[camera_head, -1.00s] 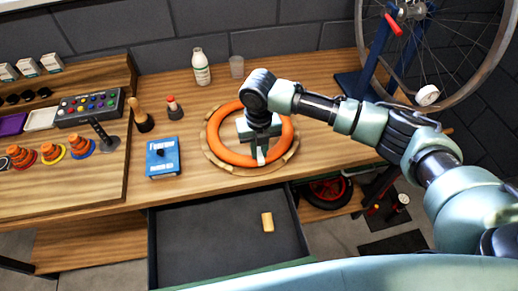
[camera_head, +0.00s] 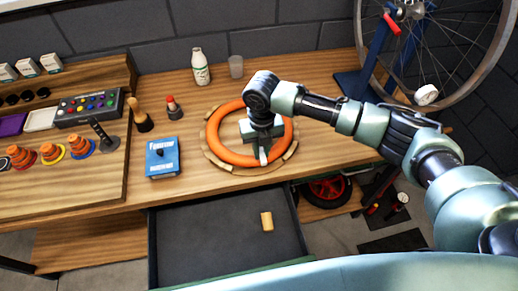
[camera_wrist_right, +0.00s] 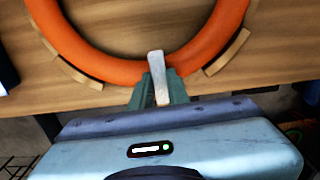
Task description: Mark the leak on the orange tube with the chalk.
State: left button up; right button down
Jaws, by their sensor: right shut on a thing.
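The orange tube (camera_head: 230,155) is a ring lying in a wooden holder (camera_head: 218,160) on the bench; its near arc also shows in the right wrist view (camera_wrist_right: 100,65). My right gripper (camera_head: 261,150) points down over the near right part of the ring. In the right wrist view the right gripper (camera_wrist_right: 160,88) is shut on a pale stick of chalk (camera_wrist_right: 157,66), whose far end overlaps the near arc of the tube. I cannot tell whether the chalk touches it. No leak can be made out on the tube. My left gripper is out of view.
A blue box (camera_head: 162,158), a red-capped bottle (camera_head: 174,108), a white bottle (camera_head: 200,67) and a clear cup (camera_head: 236,66) stand around the ring. An open drawer (camera_head: 195,245) below holds a tan cylinder (camera_head: 267,221). A wheel stand (camera_head: 375,60) is at back right.

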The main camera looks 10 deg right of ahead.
jog(key=shift+d, duration=0.15)
jog(key=shift+a, duration=0.3)
jog(key=shift+a, duration=0.95)
jog(key=shift+d, duration=0.1)
jog(key=shift+d+f+p, duration=0.2)
jog(key=shift+d+p, duration=0.15)
jog(key=shift+d, duration=0.85)
jog(key=shift+s+a, duration=0.1)
jog(key=shift+a, duration=0.15)
jog(key=shift+a, duration=0.5)
jog(key=shift+a+r, duration=0.1)
jog(key=shift+a, duration=0.45)
